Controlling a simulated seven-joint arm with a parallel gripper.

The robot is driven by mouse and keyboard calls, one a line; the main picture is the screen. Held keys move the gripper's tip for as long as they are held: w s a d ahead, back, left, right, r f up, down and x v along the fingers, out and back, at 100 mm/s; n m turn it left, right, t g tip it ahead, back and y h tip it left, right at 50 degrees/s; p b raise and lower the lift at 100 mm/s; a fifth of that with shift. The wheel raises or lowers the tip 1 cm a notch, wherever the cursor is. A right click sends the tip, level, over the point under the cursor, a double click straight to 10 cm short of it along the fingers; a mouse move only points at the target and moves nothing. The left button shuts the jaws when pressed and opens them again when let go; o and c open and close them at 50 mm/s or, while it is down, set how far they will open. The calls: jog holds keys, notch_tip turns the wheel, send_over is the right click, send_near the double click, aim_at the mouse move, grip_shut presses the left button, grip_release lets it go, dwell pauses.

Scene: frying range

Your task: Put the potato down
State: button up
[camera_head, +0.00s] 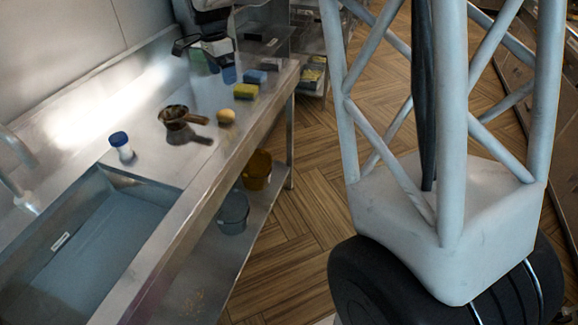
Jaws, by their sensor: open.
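A small round yellow-brown potato (226,116) rests on the steel counter (185,152), near its right edge and just right of a brown pot. My gripper (203,50) is at the top of the view, over the far part of the counter. It is open and stands apart from the potato, farther back. Its fingers are small and dark here, and I see nothing held between them.
The brown pot (174,117) with a handle stands left of the potato. A yellow-green sponge (245,92) and a blue one (255,76) lie behind it. A blue-capped shaker (121,147) stands by the sink (100,240). Buckets (233,212) sit on the lower shelf.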

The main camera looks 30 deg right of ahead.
jog(key=s+r+n+t, duration=0.1)
jog(key=s+r+n, duration=0.25)
jog(key=s, duration=0.75)
jog(key=s+r+n+t, duration=0.15)
jog(key=s+n, duration=0.25)
jog(key=s, duration=0.6)
jog(key=s+f+n, duration=0.2)
jog(key=s+n, duration=0.2)
jog(key=s, duration=0.6)
jog(key=s+f+n, duration=0.2)
jog(key=s+n, duration=0.2)
jog(key=s, duration=0.7)
jog(key=shift+s+t, duration=0.3)
jog(key=shift+t, duration=0.15)
